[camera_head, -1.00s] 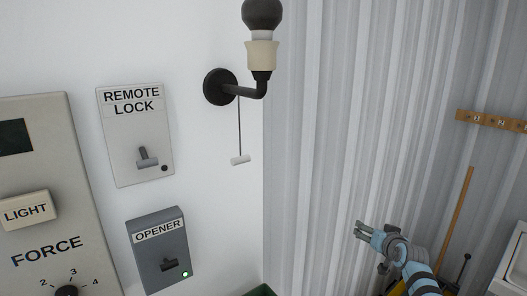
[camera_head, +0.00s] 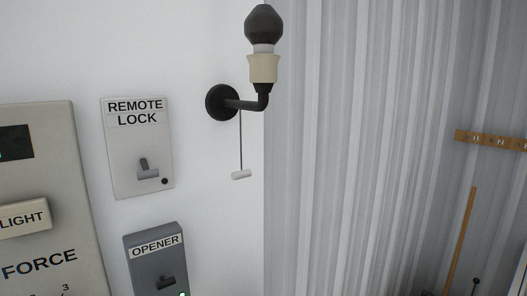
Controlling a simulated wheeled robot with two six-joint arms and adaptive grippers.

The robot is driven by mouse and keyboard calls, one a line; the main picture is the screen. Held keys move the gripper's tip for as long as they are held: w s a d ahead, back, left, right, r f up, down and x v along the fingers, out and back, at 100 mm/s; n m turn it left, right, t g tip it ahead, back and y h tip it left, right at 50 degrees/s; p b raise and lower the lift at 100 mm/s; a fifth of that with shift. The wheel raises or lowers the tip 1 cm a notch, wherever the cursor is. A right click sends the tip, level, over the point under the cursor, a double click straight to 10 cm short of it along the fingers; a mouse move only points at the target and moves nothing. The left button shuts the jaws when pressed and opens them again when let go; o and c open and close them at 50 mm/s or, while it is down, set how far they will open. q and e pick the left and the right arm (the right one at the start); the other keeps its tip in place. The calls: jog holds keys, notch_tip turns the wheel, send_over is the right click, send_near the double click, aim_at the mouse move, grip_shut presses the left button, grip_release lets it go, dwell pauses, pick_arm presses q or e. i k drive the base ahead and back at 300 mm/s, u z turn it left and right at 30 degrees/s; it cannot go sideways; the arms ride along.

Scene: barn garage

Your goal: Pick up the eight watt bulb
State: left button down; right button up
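A dark bulb (camera_head: 264,25) sits upright in a cream socket (camera_head: 263,68) on a black wall bracket (camera_head: 222,102), at the top middle of the head view. No wattage marking can be read on it. A pull cord with a small white handle (camera_head: 241,175) hangs below the bracket. Neither of my grippers shows in the head view now, so nothing shows of what they hold.
On the white wall at left are a remote lock switch (camera_head: 139,148), a grey opener switch (camera_head: 157,266) and a large panel (camera_head: 40,185). Corrugated wall fills the right side. A numbered wooden rack (camera_head: 490,140) and a wooden stick (camera_head: 460,240) are at far right.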

aim_at(264, 27)
jog(key=u, duration=1.75)
jog(key=k, duration=1.5)
jog(key=z, duration=1.75)
jog(key=i, duration=0.5)
jog(key=z, duration=0.05)
